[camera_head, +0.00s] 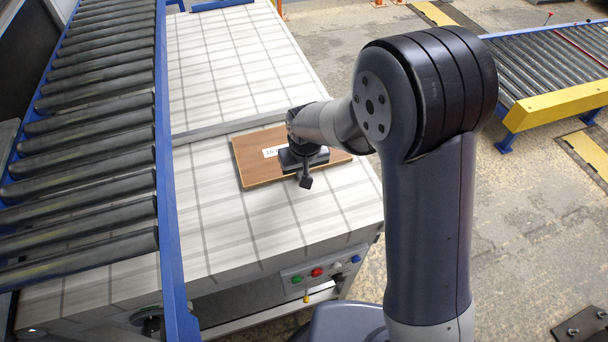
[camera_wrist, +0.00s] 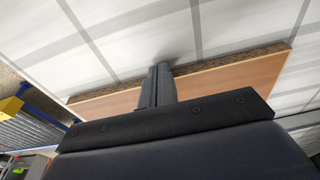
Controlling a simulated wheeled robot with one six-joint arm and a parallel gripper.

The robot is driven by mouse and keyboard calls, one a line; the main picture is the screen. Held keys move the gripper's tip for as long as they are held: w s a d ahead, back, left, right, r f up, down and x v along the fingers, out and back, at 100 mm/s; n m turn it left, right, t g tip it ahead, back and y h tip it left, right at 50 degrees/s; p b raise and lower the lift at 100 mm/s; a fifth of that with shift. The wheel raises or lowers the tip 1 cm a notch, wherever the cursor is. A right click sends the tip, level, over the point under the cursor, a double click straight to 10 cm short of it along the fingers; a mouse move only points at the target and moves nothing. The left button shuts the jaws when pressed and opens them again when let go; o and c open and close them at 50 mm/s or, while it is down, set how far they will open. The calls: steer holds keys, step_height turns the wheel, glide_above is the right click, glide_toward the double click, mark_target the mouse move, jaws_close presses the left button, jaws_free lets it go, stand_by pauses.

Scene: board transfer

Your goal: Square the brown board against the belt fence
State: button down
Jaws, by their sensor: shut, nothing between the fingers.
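The brown board (camera_head: 262,172) lies flat on the white gridded belt, with a white label on top, partly hidden by my gripper. The belt fence (camera_head: 205,130) is a grey bar across the belt, just beyond the board's far edge. A narrow strip of belt seems to show between them; I cannot tell the exact angle. My gripper (camera_head: 305,182) is shut and empty, reaching over the board to its near edge. In the wrist view, the closed fingers (camera_wrist: 160,70) extend past the edge of the board (camera_wrist: 225,82); whether they touch it is unclear.
A blue-framed roller conveyor (camera_head: 90,130) runs along the left side. Another roller conveyor (camera_head: 545,65) with a yellow end stands at the right back. A button panel (camera_head: 322,272) is on the table's front. The belt (camera_head: 220,60) beyond the fence is mostly clear.

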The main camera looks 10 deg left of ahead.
steer(key=shift+w+a, duration=0.5)
steer(key=shift+w, duration=0.25)
steer(key=shift+w+a, duration=0.45)
steer(key=shift+w, duration=0.3)
steer(key=shift+r, duration=0.1)
steer(key=shift+s+d, duration=0.35)
steer(key=shift+s, duration=0.2)
steer(key=shift+s+d, duration=0.35)
steer(key=shift+s, duration=0.2)
step_height(320, 180, up, 7)
steer(key=p, duration=0.3)
steer(key=shift+p, duration=0.4)
